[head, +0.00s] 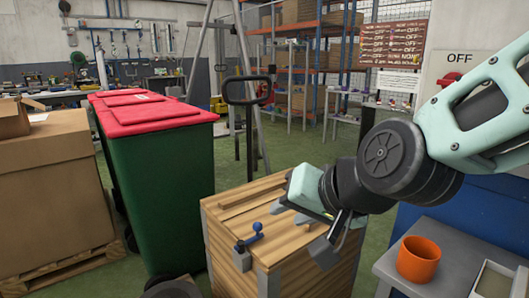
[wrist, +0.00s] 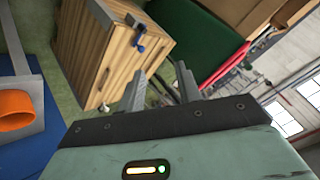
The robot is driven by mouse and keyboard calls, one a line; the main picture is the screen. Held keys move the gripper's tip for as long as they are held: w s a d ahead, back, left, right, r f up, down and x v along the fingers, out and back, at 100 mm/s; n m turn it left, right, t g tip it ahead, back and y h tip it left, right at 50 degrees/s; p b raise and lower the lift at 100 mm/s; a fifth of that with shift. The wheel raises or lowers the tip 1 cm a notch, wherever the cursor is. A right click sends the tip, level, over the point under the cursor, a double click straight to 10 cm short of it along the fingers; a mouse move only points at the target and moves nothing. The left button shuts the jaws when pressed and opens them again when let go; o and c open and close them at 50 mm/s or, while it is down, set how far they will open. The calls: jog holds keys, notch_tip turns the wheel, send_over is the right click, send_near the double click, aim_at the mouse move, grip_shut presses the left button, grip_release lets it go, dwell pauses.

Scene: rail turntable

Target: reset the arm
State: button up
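My gripper (head: 318,232) is in front of and above a wooden crate (head: 235,225) with grey metal corners, in the right half of the head view. In the wrist view my gripper (wrist: 160,82) shows two grey fingers standing apart with nothing between them. A blue-knobbed lever (head: 254,234) on a grey bracket sits on the crate's near top edge. It also shows in the wrist view, with the crate (wrist: 110,45) tilted. My arm comes in from the right of the head view.
A green bin (head: 160,185) with a red lid stands left of the crate, beside a cardboard box (head: 50,190) on a pallet. An orange cup (head: 418,259) stands on a grey bench (head: 450,240) at right. Shelving (head: 305,60) and a pallet-jack handle (head: 248,90) are behind.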

jog(key=s+d+f+n+g+h, duration=0.2)
jog(key=s+d+f+n+g, duration=0.25)
jog(key=s, duration=0.35)
jog(key=s+d+f+n+g+h, duration=0.3)
jog(key=s+d+f+n, duration=0.15)
jog(key=s, duration=0.45)
notch_tip(320, 180, up, 18)
jog(key=p, duration=1.8)
jog(key=shift+s+d+f, duration=0.15)
jog(key=shift+d, duration=0.15)
